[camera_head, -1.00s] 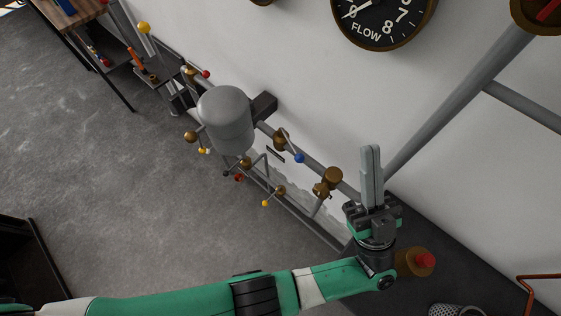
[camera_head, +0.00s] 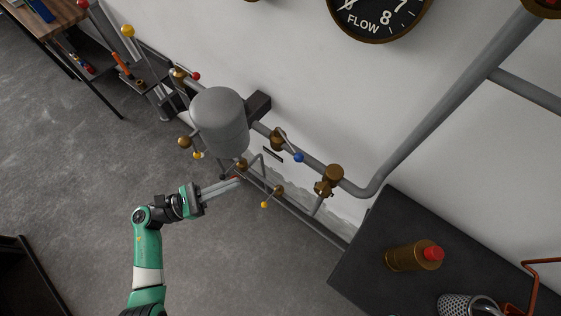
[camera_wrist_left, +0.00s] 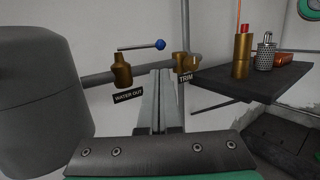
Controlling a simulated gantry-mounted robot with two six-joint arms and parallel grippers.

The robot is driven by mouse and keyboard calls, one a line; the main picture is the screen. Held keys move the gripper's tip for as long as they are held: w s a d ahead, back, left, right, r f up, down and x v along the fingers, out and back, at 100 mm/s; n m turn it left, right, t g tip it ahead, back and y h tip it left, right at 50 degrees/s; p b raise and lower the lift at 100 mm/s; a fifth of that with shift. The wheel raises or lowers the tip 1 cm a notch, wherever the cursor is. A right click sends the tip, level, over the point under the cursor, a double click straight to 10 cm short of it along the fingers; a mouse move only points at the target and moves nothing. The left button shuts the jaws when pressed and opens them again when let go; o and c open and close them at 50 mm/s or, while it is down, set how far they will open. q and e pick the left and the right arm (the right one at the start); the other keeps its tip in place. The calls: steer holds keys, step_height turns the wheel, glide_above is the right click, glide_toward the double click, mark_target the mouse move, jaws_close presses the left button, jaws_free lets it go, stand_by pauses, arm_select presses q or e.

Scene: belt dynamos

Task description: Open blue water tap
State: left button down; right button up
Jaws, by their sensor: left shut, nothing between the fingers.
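The blue water tap is a brass valve (camera_head: 277,140) with a grey lever ending in a blue ball (camera_head: 298,157), on the wall pipe right of the grey tank. In the left wrist view the blue ball (camera_wrist_left: 160,44) sits at the right end of a near-level lever above the brass valve body (camera_wrist_left: 122,72). A "WATER OUT" label (camera_wrist_left: 128,96) is below it. My left gripper (camera_head: 238,181) is shut and empty, below the tank and apart from the tap. In the left wrist view its fingers (camera_wrist_left: 159,72) point toward the pipe, right of the valve. My right gripper is not in view.
The grey tank (camera_head: 220,122) stands close above my left gripper. Lower valves with yellow balls (camera_head: 264,204) are near its fingertips. A brass valve labelled "TRIM" (camera_wrist_left: 185,78) is to the right. A dark table (camera_head: 365,255) holds a brass bottle (camera_head: 405,258).

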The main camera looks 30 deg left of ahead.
mark_target(289, 143)
arm_select(q)
steer(key=x, duration=1.4)
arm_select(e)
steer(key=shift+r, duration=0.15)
arm_select(q)
steer(key=shift+d, duration=0.15)
